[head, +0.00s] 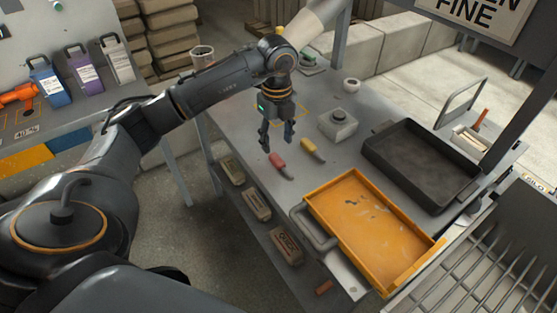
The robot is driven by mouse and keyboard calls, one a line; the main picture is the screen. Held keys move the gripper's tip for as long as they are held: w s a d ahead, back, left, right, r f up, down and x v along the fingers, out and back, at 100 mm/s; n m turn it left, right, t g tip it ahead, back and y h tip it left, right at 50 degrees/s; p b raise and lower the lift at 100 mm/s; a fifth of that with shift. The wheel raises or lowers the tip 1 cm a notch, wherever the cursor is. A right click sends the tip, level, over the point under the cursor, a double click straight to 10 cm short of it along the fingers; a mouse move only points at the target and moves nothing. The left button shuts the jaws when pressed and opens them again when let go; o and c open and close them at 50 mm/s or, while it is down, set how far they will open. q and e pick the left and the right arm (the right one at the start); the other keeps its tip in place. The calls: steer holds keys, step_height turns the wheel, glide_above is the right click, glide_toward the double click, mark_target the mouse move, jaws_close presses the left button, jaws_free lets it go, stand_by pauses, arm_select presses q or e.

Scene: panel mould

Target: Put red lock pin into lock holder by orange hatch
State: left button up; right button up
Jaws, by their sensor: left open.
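The red lock pin (277,160) lies on the grey table, its red grip toward the back left and a darker end toward the front right. My left gripper (276,144) points down with its fingers apart, open and empty, just above and behind the red pin in the picture. I cannot tell the exact height gap. An orange tray-like panel with a grey handle, seemingly the orange hatch (352,208), lies at the table's front right. A bare metal plate (346,277) shows at its near corner; I cannot tell whether this is the lock holder. My right gripper is out of view.
A yellow-handled piece (312,149) lies right of the red pin. A grey box with a round knob (338,124) stands behind it. A dark tray (420,162) lies to the right. Several brown blocks (257,204) sit on the lower shelf. The table left of the pin is clear.

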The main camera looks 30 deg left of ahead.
mark_target(279, 161)
arm_select(q)
step_height(279, 161, down, 3)
steer(key=shift+r, duration=0.1)
steer(key=f, duration=0.1)
steer(key=f+p, duration=0.2)
steer(key=f, duration=0.1)
steer(key=shift+w+d+f, duration=0.1)
steer(key=shift+w, duration=0.25)
steer(key=shift+f, duration=0.55)
steer(key=c, duration=0.3)
jaws_close()
